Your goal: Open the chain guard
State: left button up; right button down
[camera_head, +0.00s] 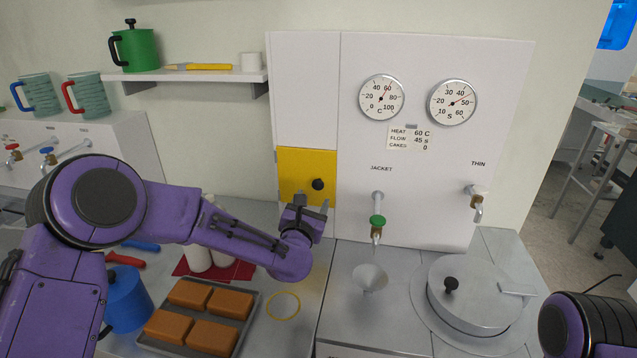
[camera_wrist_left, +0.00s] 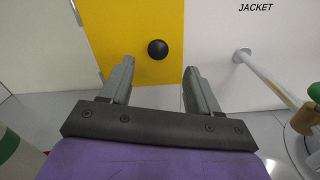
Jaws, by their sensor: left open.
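The chain guard appears to be the yellow panel (camera_head: 300,164) on the front of the white cabinet, with a round black knob (camera_head: 318,184) near its lower right. It lies flush and looks shut. In the left wrist view the yellow panel (camera_wrist_left: 120,28) and its knob (camera_wrist_left: 157,49) are ahead of the fingers. My left gripper (camera_head: 313,207) is open and empty, just below the knob in the head view. In the wrist view the knob lines up between the two fingertips (camera_wrist_left: 159,68), with nothing gripped. My right gripper is out of view.
A green-handled JACKET tap (camera_head: 377,222) stands right of the guard, above a funnel (camera_head: 370,278). A lidded round pan (camera_head: 478,295) is at right. A tray (camera_head: 250,322) of brown blocks and a yellow ring (camera_head: 283,292) lie below my left arm.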

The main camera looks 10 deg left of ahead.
aim_at(318, 186)
pick_arm(q)
jog(key=w, duration=0.2)
jog(key=w+p, duration=0.1)
jog(key=w, duration=0.2)
jog(key=w+p, duration=0.1)
jog(key=w, duration=0.1)
jog(key=shift+w+a+f, duration=0.2)
jog(key=shift+w+f, duration=0.05)
jog(key=shift+s+r, duration=0.2)
jog(key=shift+w+f, duration=0.1)
jog(key=shift+w, duration=0.05)
grip_shut()
